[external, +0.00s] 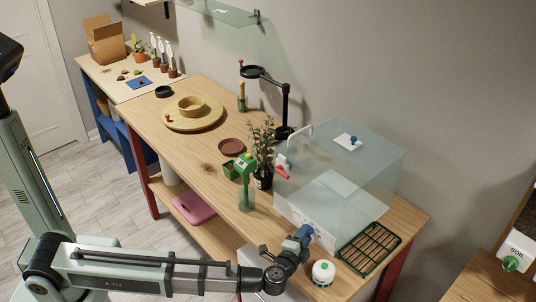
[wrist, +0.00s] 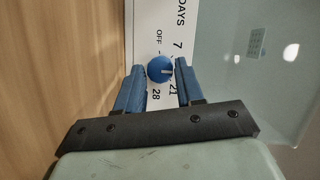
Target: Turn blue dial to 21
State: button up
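The blue dial (wrist: 160,69) sits on a white panel (wrist: 149,20) marked DAYS, with OFF, 7, 21 and 28 readable around it. Its pale pointer line faces right in the wrist view, between the 7 and the 21; any mark there is hidden by a finger. My gripper (wrist: 160,68) is open, with one blue finger on each side of the dial and a small gap seeming to show on both sides. In the external view my gripper (external: 304,234) is at the front lower edge of the clear box (external: 340,175), and I cannot make out the dial there.
A green-topped spray bottle (external: 246,190) and a leafy plant (external: 263,155) stand left of the box.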

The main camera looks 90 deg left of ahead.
jog(key=o, duration=0.3)
jog(key=v, duration=1.4)
